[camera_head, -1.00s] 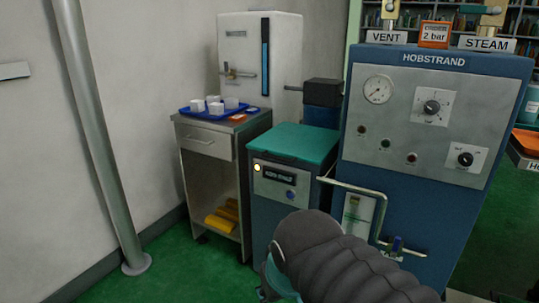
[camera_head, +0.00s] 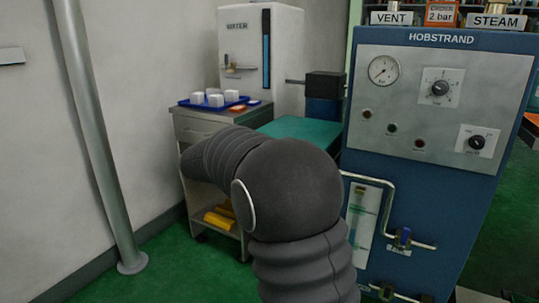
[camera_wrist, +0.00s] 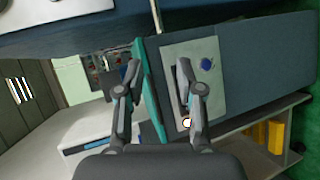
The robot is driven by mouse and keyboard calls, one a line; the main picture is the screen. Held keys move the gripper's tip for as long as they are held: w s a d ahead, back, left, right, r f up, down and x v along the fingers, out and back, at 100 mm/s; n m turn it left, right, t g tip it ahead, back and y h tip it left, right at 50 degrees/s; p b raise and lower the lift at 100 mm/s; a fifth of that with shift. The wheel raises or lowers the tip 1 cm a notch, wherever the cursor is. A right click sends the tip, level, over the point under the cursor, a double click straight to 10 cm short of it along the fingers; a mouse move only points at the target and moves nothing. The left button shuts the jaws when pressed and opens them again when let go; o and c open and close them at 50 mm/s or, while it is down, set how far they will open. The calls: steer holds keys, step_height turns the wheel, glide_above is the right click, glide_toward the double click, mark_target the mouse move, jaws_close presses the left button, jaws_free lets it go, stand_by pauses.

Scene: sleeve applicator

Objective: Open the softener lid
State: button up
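The softener's teal lid (camera_head: 312,130) lies flat and shut on top of its cabinet in the head view. My arm hides most of the cabinet front there, and my gripper is out of sight behind it. The wrist view is turned sideways and shows the lid's front edge (camera_wrist: 151,88) as a teal strip. It also shows the softener front panel (camera_wrist: 210,92) with a blue button and a lit lamp. My gripper (camera_wrist: 157,70) is open, with one finger on either side of the lid's edge in the picture. I cannot tell whether either finger touches it.
The blue HOBSTRAND machine (camera_head: 440,150) stands close on the right, with a bent pipe (camera_head: 388,215) along its front. A side cart (camera_head: 195,125) with a blue tray (camera_head: 190,103) of white cups stands on the left. A white WATER unit (camera_head: 285,40) is behind. Green floor is free at lower left.

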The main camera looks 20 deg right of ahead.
steer(key=w+a+f+t+h+b, duration=0.1)
steer(key=w+a+f+h, duration=0.15)
steer(key=w, duration=0.45)
steer(key=w+a+f+t+h+b, duration=0.1)
steer(key=w+a+f+t+h, duration=0.15)
steer(key=w, duration=0.45)
steer(key=shift+n+g, duration=0.4)
steer(key=shift+g, duration=0.05)
steer(key=x, duration=0.9)
steer(key=r+x, duration=0.1)
steer(key=x, duration=0.4)
steer(key=shift+s+d, duration=0.25)
steer(key=shift+d, duration=0.1)
jaws_close()
